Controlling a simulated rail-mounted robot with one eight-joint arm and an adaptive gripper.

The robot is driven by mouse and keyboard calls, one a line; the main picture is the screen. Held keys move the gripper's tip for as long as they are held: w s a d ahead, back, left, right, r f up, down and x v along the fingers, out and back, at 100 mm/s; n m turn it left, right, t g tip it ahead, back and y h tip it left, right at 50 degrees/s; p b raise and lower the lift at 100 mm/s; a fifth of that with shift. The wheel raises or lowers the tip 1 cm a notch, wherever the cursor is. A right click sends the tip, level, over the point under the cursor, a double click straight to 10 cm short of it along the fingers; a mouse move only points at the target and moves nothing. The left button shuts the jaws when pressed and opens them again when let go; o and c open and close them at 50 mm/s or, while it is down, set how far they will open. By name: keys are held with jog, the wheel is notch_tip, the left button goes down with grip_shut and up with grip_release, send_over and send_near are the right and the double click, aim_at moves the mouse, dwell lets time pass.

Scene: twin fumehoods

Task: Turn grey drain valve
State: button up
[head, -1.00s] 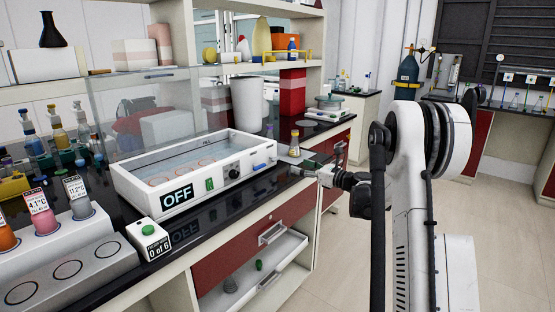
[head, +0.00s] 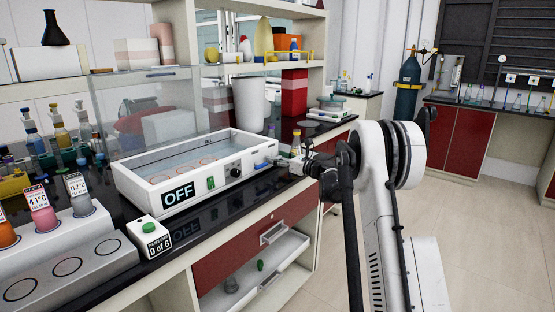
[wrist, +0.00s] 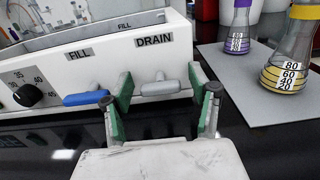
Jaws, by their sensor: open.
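The grey drain valve (wrist: 160,87) is a T-shaped handle below the DRAIN label on the white water bath's front, in the wrist view. My gripper (wrist: 162,92) is open, with one green-padded finger on each side of the grey handle. I cannot tell whether the fingers touch it. The blue fill valve (wrist: 87,97) is just left of the left finger, under the FILL label. In the head view, the water bath (head: 225,180) sits on the black bench and its display reads OFF. My gripper (head: 290,165) is at the bath's right end; the grey valve is hard to make out there.
Two flasks, one purple-banded (wrist: 238,25) and one yellow-banded (wrist: 288,55), stand on a grey mat (wrist: 235,85) right of my gripper. A black knob (wrist: 27,95) is at the left.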

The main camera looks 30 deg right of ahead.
jog(key=c, duration=1.2)
